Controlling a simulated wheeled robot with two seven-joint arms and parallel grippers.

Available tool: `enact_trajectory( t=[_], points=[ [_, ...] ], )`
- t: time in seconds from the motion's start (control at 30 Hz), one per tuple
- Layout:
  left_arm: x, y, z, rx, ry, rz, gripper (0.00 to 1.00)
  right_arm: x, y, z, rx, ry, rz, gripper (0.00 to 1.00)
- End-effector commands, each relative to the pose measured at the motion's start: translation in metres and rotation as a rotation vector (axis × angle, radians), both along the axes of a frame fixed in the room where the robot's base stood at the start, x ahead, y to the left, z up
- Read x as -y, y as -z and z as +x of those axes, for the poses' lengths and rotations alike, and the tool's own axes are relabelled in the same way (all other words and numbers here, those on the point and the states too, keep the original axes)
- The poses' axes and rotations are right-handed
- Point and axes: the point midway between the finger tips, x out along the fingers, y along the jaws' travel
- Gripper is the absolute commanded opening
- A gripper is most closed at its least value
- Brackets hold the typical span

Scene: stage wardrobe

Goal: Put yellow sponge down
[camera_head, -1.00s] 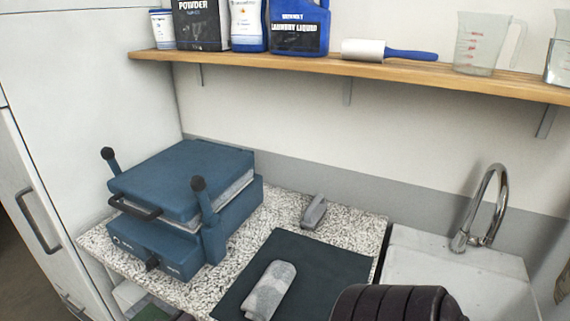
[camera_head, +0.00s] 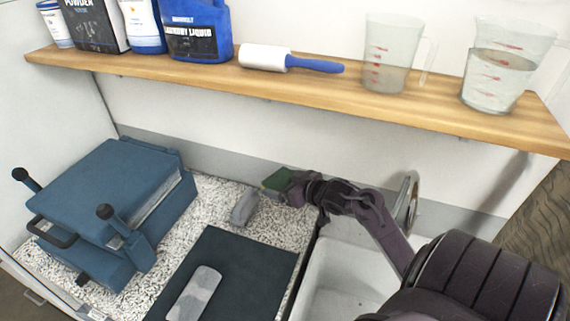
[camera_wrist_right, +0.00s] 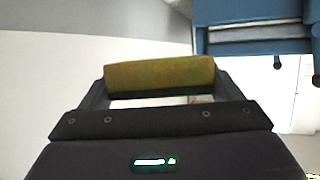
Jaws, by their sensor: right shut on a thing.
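The yellow sponge (camera_wrist_right: 160,75) is held across between the fingers of my right gripper (camera_wrist_right: 158,92) in the right wrist view. In the head view the sponge (camera_head: 277,180) shows its dark green face, at the tip of my right gripper (camera_head: 286,184). It appears raised above the back right part of the speckled counter (camera_head: 212,205), near the wall. Any gap beneath it cannot be judged exactly. My left gripper is in neither current view.
A small grey object (camera_head: 243,207) stands just below the sponge in the picture. A dark mat (camera_head: 245,262) carries a grey cloth-like piece (camera_head: 194,294). A blue press (camera_head: 110,205) stands left, a sink (camera_head: 340,275) and tap (camera_head: 405,200) right. A loaded shelf (camera_head: 300,88) hangs above.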

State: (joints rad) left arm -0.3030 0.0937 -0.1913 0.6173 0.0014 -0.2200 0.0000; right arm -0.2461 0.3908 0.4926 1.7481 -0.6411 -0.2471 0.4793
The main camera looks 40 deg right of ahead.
Motion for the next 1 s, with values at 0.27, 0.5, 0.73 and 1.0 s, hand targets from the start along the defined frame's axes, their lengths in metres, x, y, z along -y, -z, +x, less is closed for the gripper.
enact_trajectory(
  t=[0.27, 0.5, 0.73, 1.0],
  points=[
    [0.007, 0.011, -0.002, -0.004, 0.002, -0.008, 0.36, 0.013, 0.021, -0.003, -0.002, 0.001, 0.0, 0.61],
    [0.024, 0.059, 0.002, 0.004, 0.008, -0.03, 0.36, 0.013, 0.071, -0.003, -0.001, 0.0, -0.003, 0.61],
    [0.018, 0.105, 0.005, 0.007, 0.008, -0.022, 0.36, 0.013, 0.115, -0.003, 0.0, 0.002, -0.004, 0.61],
    [0.014, 0.148, 0.005, 0.006, 0.004, -0.017, 0.36, 0.012, 0.156, -0.003, 0.0, 0.001, -0.004, 0.61]
  ],
)
